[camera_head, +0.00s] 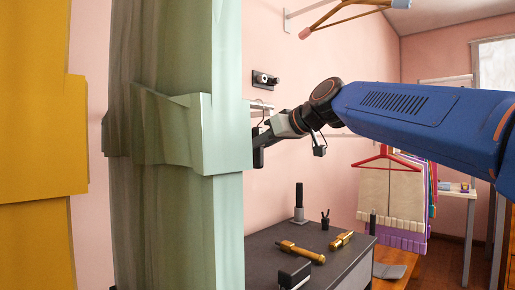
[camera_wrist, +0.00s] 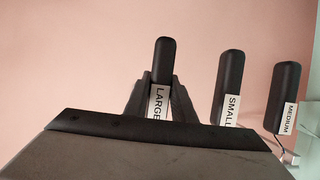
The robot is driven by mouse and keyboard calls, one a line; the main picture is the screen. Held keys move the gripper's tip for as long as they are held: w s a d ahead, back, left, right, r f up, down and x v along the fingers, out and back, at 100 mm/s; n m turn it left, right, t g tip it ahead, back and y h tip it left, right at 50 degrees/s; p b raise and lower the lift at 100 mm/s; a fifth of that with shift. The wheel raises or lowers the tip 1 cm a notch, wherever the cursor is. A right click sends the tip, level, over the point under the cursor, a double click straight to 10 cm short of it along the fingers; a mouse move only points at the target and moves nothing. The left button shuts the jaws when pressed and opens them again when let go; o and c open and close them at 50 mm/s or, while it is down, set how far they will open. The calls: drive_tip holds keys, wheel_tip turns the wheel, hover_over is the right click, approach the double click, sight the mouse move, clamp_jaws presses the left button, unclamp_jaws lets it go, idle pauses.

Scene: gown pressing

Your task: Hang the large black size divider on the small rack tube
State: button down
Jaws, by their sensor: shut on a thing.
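The large black size divider (camera_wrist: 163,58) is a rounded black bar with a white LARGE label, upright in the middle of the wrist view. My gripper (camera_wrist: 161,85) is shut on it, one finger on each side. In the head view my gripper (camera_head: 259,149) is beside the green gown's right edge, and the divider is hard to make out there. Similar black pieces labelled SMALL (camera_wrist: 230,80) and MEDIUM (camera_wrist: 284,90) stand to its right, apart from it. A short pale rail (camera_head: 262,106) shows on the pink wall, partly hidden by the gown; I cannot tell if it is the small rack tube.
A green gown (camera_head: 180,225) and a yellow one (camera_head: 35,120) fill the left of the head view. A dark table (camera_head: 335,262) below holds brass-coloured tools (camera_head: 300,251) and a black stand (camera_head: 299,208). A red hanger (camera_head: 387,160) with pale cloth is at the right.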

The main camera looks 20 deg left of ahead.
sight(262, 129)
drive_tip(key=c, duration=2.1)
unclamp_jaws()
clamp_jaws()
drive_tip(key=shift+r, duration=0.15)
drive_tip(key=shift+r, duration=1.6)
drive_tip(key=s+d, duration=0.2)
drive_tip(key=d, duration=0.4)
drive_tip(key=shift+s+d, duration=0.2)
drive_tip(key=shift+s, duration=0.15)
